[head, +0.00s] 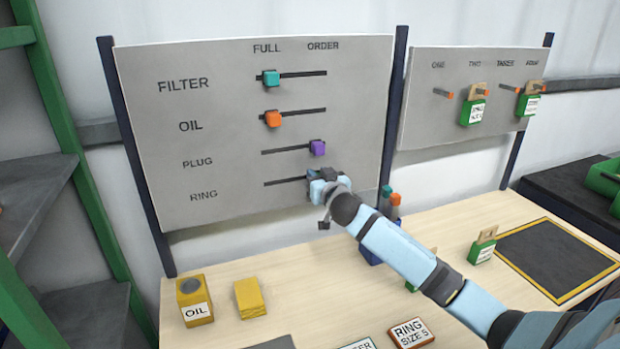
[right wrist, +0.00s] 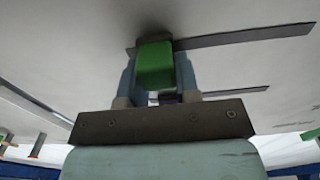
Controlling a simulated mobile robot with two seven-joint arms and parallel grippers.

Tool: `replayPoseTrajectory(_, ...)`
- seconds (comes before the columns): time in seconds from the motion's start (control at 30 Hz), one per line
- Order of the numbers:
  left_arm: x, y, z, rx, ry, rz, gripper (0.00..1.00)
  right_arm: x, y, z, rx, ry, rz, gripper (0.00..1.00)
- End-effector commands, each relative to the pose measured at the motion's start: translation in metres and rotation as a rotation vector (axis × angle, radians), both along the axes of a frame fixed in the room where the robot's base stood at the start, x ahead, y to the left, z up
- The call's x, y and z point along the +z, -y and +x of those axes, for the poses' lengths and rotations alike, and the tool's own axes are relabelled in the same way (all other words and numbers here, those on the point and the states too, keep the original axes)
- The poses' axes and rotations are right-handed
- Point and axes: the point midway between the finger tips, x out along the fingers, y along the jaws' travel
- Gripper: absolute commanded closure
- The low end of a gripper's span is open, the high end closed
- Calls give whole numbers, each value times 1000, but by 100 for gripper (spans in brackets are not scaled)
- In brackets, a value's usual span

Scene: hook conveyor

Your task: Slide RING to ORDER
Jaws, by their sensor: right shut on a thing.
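The RING slider has a green knob (right wrist: 155,66), seen in the right wrist view between the two fingers of my right gripper (right wrist: 157,75), which is shut on it. In the head view my right gripper (head: 320,178) hides the knob at the right end of the RING slot (head: 285,182), on the ORDER side. The slot lies bare to the left, toward FULL. The RING label (head: 204,196) is at the board's lower left, and the ORDER label (head: 323,45) is at the top. My left gripper is not in view.
The PLUG knob (head: 317,148), purple, sits just above my gripper at the ORDER end. The OIL knob (head: 273,119) and FILTER knob (head: 271,78) sit at the FULL side. A table (head: 255,332) with boxes and cards lies below the board (head: 170,130).

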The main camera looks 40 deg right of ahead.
Motion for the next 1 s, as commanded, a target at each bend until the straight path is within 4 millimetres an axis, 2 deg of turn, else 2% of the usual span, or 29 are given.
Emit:
replayPoseTrajectory(0.17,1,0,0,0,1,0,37,0,4,0,-7,-1,-3,100)
replayPoseTrajectory(0.2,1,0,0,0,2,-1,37,1,4,0,-7,-1,-3,66)
replayPoseTrajectory(0.3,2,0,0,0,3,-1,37,1,3,0,-7,-1,-3,45)
replayPoseTrajectory(0.67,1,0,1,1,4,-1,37,-1,1,-5,-4,-1,-2,45)
replayPoseTrajectory(0.77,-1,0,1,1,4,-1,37,-2,-2,-17,-3,-1,-1,45)
replayPoseTrajectory(1.0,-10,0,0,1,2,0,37,-3,-14,-69,-4,-2,0,45)
